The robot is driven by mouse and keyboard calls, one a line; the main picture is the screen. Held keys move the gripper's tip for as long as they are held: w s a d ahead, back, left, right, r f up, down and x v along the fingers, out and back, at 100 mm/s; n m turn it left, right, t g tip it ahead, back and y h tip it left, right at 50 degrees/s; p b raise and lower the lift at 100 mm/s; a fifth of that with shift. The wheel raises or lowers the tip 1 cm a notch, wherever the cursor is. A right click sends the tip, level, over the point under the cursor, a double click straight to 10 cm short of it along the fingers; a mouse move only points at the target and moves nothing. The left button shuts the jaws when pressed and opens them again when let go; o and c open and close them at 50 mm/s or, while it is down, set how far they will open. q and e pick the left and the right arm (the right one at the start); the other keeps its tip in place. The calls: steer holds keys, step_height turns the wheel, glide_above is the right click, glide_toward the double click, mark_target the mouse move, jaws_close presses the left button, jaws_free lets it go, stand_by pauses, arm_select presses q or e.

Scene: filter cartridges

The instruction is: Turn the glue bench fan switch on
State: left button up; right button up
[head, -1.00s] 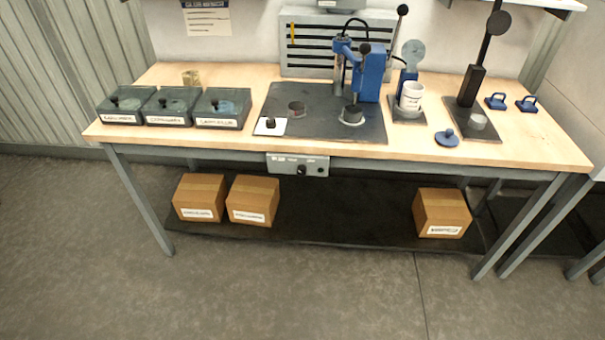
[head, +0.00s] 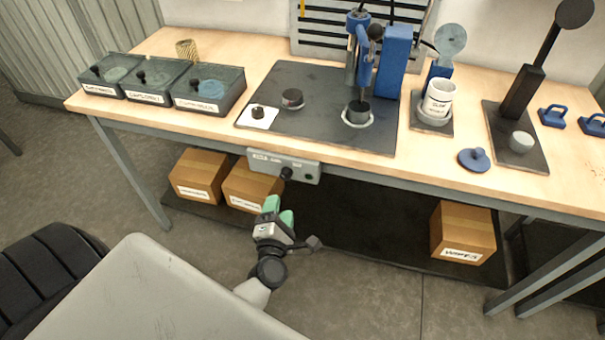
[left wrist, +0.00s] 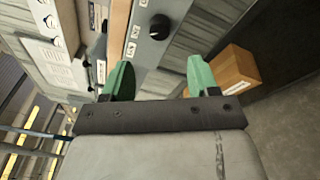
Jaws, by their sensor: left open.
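The fan switch is a black knob (head: 287,172) on a grey control box (head: 262,164) under the front edge of the bench. A small dark green-edged button (head: 310,177) sits to its right on the box. In the left wrist view the knob (left wrist: 160,27) shows on the grey panel, ahead of the fingers and between their lines. My left gripper (head: 279,209) has green fingers and is just below and in front of the box, apart from the knob. Its fingers (left wrist: 155,80) are spread and empty. The knob's marks are too small to read. My right gripper is not in view.
The wooden bench top (head: 310,161) overhangs the box. Cardboard boxes (head: 253,186) stand on the dark lower shelf (head: 340,215) behind my gripper. A blue press (head: 392,62) and lidded bins (head: 210,90) stand on top.

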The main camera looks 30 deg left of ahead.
mark_target(285, 178)
arm_select(q)
steer(key=x, duration=0.8)
steer(key=shift+w+a, duration=0.2)
steer(key=shift+w, duration=0.05)
steer(key=shift+w+a, duration=0.25)
steer(key=shift+w, duration=0.35)
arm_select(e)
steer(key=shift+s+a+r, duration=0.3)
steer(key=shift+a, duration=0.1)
arm_select(q)
steer(key=c, duration=0.9)
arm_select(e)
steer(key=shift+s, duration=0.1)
